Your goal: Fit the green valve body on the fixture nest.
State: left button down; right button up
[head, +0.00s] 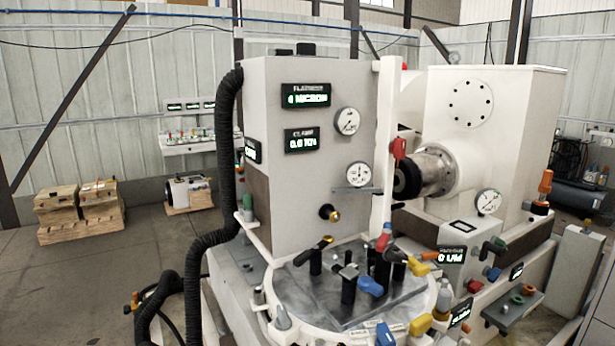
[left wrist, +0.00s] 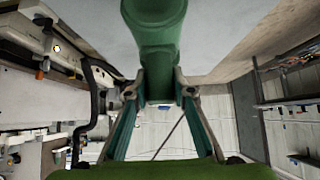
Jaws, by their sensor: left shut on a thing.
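In the left wrist view, my left gripper (left wrist: 160,92) is shut on the green valve body (left wrist: 155,30). The valve body is a rounded green piece with its lower end between the fingertips; its top is cut off by the picture edge. Neither gripper shows in the head view. A round fixture table (head: 295,312) stands at the lower middle of the head view, with black posts (head: 348,290) and coloured clamp handles on it. I cannot tell which part of it is the nest.
A tall grey machine housing (head: 275,130) with gauges rises behind the fixture table. A white spindle unit (head: 480,110) stands at right. A black hose (head: 197,255) runs down the left side. A blue-handled clamp (head: 370,287) sits on the table.

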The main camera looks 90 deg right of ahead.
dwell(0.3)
pick_arm(q)
jog(key=shift+w+r, duration=0.2)
jog(key=shift+r, duration=0.1)
jog(key=shift+r+p, duration=2.45)
jog(key=shift+r, duration=0.2)
